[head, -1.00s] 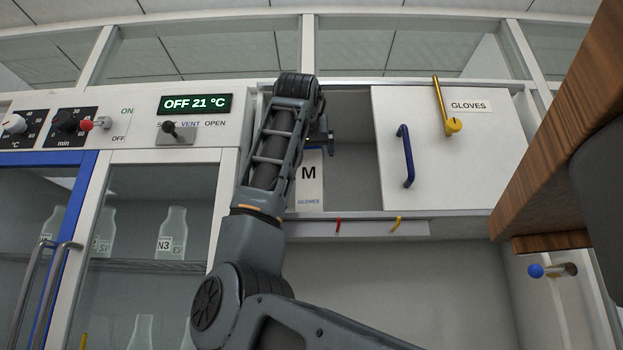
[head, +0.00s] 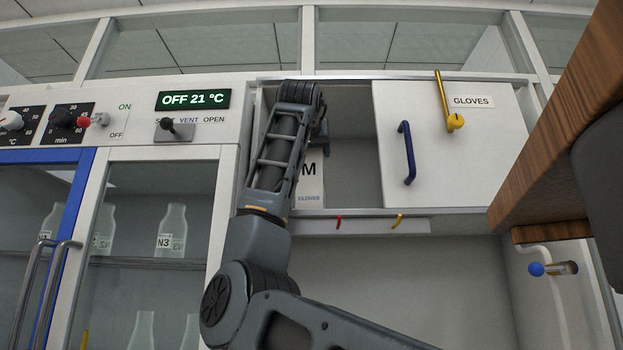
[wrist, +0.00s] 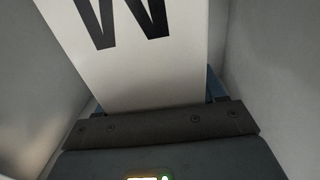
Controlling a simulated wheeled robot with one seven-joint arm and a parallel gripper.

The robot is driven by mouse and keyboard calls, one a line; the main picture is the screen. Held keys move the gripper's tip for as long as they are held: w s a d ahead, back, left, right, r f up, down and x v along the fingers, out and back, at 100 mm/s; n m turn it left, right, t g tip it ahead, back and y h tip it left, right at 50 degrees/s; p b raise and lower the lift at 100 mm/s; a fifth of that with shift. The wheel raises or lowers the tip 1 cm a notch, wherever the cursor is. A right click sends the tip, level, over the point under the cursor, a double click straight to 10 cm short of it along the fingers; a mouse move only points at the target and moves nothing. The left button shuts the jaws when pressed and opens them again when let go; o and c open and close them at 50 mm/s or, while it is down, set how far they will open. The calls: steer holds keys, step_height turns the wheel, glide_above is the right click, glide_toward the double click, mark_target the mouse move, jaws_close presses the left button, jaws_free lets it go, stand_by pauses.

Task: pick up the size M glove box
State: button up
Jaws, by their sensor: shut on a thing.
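The size M glove box (head: 311,184) is white with a black M and small blue lettering near its bottom. It stands in the open left part of the glove cabinet, partly hidden by my arm in the head view. In the wrist view the box (wrist: 150,75) shows close up, with its M upside down. My gripper (head: 322,138) is at the top of the box, and it also shows in the wrist view (wrist: 155,100). It is shut on the box. The fingertips are mostly hidden.
A white sliding door (head: 450,145) with a blue handle (head: 407,153) covers the cabinet's right part. A yellow handle (head: 453,118) hangs at the GLOVES label. Red and yellow hooks sit below the shelf. A wooden surface (head: 560,130) juts in at right. Glass-doored bottle cabinet at left.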

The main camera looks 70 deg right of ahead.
jaws_close()
steer(key=shift+r, duration=0.1)
steer(key=shift+a+r, duration=0.1)
